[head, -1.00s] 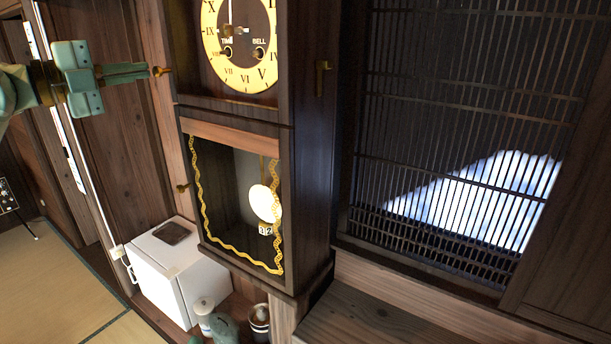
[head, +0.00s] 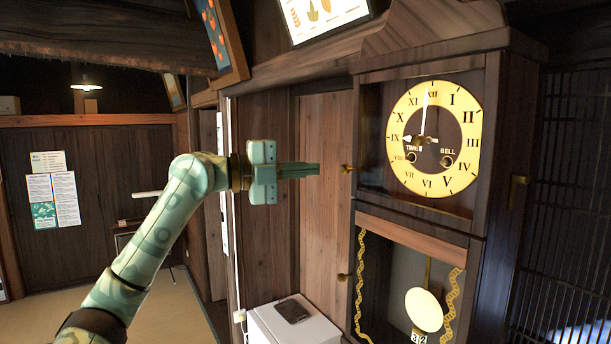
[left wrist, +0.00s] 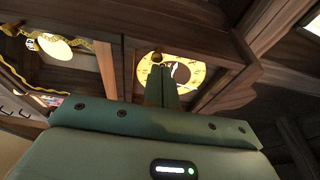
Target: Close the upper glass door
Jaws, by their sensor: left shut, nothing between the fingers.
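The tall dark wooden clock stands at the right in the head view. Its upper glass door (head: 371,130) is in front of the round yellow dial (head: 409,167); I cannot tell whether it is fully shut. A small brass knob (head: 347,168) sticks out at the door's left edge. My left gripper (head: 317,170) is shut and empty, its fingertips pointing right at the knob with a small gap in the picture. In the left wrist view the fingers (left wrist: 161,82) point at the knob (left wrist: 158,58), with the dial (left wrist: 190,72) behind. My right gripper is out of view.
The lower clock door has its own brass knob (head: 343,277), with a pendulum (head: 424,309) behind it. A white box (head: 290,325) stands below left of the clock. A dark lattice screen (head: 570,200) is to the right. Open floor lies at the left.

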